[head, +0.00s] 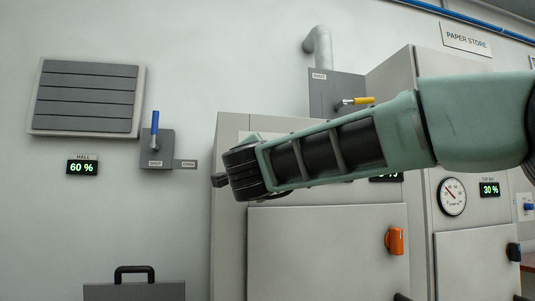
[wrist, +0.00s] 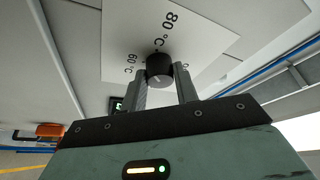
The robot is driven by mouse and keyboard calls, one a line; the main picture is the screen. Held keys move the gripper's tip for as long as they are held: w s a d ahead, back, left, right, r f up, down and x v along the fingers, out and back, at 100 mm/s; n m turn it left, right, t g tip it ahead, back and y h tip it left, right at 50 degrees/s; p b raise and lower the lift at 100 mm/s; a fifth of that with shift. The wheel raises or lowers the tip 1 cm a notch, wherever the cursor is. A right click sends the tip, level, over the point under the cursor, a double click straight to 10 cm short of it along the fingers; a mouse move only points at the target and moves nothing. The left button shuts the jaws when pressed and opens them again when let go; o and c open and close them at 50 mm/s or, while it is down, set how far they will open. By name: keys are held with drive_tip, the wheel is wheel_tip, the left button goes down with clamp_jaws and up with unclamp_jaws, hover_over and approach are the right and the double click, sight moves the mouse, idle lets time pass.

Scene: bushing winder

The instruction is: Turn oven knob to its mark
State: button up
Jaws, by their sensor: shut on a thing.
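The black oven knob (wrist: 159,66) shows in the wrist view, on a white dial plate (wrist: 190,22) printed with "60 °C" and "80 °C". My gripper (wrist: 160,76) has one finger on each side of the knob and is shut on it. A pale line shows on the knob's face, but I cannot tell exactly which mark it lines up with. In the head view my arm crosses in front of the grey oven cabinet (head: 330,230), and the knob is hidden behind my wrist.
An orange handle (head: 395,240) sticks out of the oven door. A display above the door is partly hidden by my arm. A blue lever (head: 154,122), a vent (head: 86,97) and a "60 %" display (head: 82,168) are on the left wall. A gauge (head: 452,196) is on the right cabinet.

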drive_tip(key=shift+r+m+g+h+p, duration=0.15)
drive_tip(key=shift+m+g+p, duration=0.2)
drive_tip(key=shift+m, duration=0.5)
drive_tip(key=shift+m+g+h+p, duration=0.15)
drive_tip(key=shift+m+g+p, duration=0.2)
drive_tip(key=shift+m, duration=0.5)
drive_tip(key=o, duration=1)
drive_tip(key=s+b, duration=0.1)
drive_tip(key=s, duration=0.4)
drive_tip(key=s+a+f+b, duration=0.1)
drive_tip(key=s, duration=0.5)
drive_tip(key=s+a+b, duration=0.1)
drive_tip(key=s, duration=0.5)
drive_tip(key=shift+s+f, duration=0.1)
drive_tip(key=shift+f, duration=0.25)
